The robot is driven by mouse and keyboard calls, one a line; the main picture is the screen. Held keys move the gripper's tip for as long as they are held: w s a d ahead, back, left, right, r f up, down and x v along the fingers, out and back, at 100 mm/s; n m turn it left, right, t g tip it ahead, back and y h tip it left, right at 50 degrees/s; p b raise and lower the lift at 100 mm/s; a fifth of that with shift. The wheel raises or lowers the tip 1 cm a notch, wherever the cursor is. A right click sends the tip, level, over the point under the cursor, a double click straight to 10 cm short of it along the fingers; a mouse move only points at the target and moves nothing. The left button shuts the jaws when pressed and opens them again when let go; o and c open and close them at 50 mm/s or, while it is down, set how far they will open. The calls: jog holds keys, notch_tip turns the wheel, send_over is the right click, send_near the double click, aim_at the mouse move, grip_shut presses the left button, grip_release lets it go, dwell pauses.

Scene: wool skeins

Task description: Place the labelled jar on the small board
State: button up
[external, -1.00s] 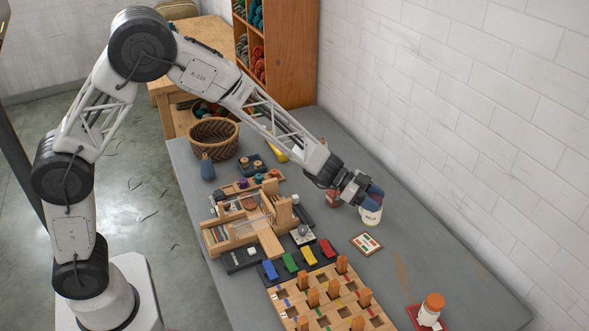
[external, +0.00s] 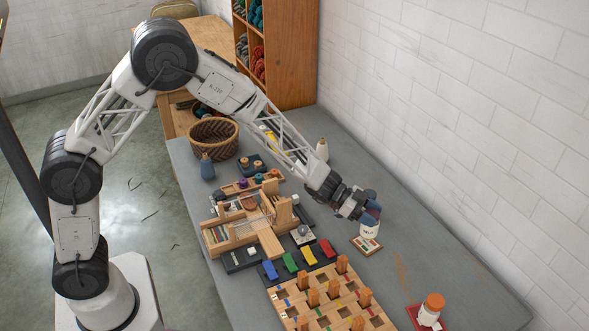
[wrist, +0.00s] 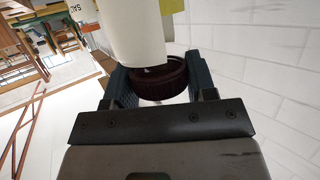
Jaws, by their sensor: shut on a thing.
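The labelled jar (external: 369,230) is white with dark lettering. In the wrist view its pale body (wrist: 136,35) and dark maroon lid (wrist: 162,84) show between the two fingers. My gripper (external: 371,211) is shut on the jar at its lid, from above. The small board (external: 366,246) is a thin wooden-edged plate with a light face and coloured marks, flat on the grey table. The jar's lower end overlaps the back part of the board in the external view. I cannot tell whether it touches the board or hangs just above it.
A pegged wooden board (external: 330,300) and coloured blocks (external: 308,256) lie to the front left. A wooden loom (external: 245,222) stands left. An orange-capped bottle (external: 431,309) sits on a red base at front right. A white bottle (external: 322,149) stands behind. Table right of the small board is clear.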

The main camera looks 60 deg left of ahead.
jog(key=shift+f, duration=1.8)
jog(key=shift+f, duration=0.1)
jog(key=o, duration=1)
jog(key=shift+o, duration=0.2)
jog(key=shift+s+a+r, duration=0.2)
jog(key=shift+a+r, duration=0.05)
jog(key=shift+a, duration=0.1)
jog(key=v, duration=1.1)
jog(key=shift+s+a+r, duration=0.1)
